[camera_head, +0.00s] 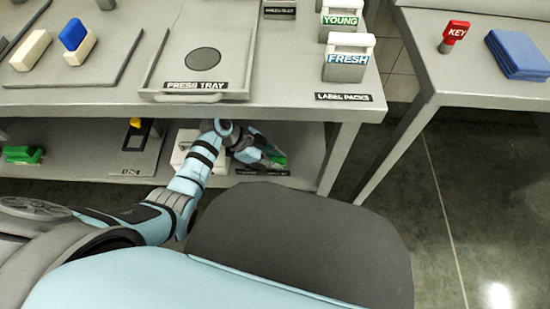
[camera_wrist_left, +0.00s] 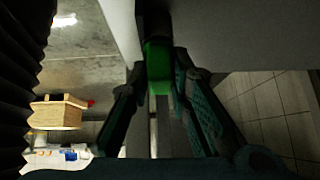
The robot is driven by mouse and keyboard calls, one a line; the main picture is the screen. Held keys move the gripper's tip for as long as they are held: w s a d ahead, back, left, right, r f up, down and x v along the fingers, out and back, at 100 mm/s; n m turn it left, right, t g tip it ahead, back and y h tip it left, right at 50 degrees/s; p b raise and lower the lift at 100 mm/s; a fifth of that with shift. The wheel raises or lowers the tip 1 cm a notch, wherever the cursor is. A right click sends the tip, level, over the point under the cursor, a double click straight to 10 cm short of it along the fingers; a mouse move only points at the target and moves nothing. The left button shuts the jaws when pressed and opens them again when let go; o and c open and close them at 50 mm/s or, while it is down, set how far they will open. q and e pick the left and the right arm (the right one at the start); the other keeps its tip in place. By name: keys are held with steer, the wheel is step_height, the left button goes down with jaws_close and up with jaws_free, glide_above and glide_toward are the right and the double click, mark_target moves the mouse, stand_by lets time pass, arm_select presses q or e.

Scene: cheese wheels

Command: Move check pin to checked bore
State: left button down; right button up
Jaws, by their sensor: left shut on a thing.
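My left gripper (camera_head: 272,156) reaches onto the lower shelf, at its right end. It is shut on a green piece (camera_head: 280,161), which looks like the check pin. In the left wrist view the green piece (camera_wrist_left: 158,68) sits between the two fingers (camera_wrist_left: 160,100), its upper end running into a dark part. Dark labels (camera_head: 262,172) lie on the shelf edge just below the gripper, too small to read. I cannot make out the checked bore; the arm and gripper hide part of the shelf there. My right gripper is not in view.
The upper table with the press tray (camera_head: 160,75) and label packs (camera_head: 346,66) overhangs the lower shelf (camera_head: 80,165). A white block (camera_head: 183,150) stands behind my arm. A yellow-topped item (camera_head: 135,122) and another green object (camera_head: 22,155) are further left. A table leg (camera_head: 338,158) stands right of the gripper.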

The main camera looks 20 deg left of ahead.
arm_select(q)
steer(key=shift+f, duration=0.15)
steer(key=c, duration=1.4)
jaws_free()
steer(key=shift+a, duration=0.1)
steer(key=v, duration=1.2)
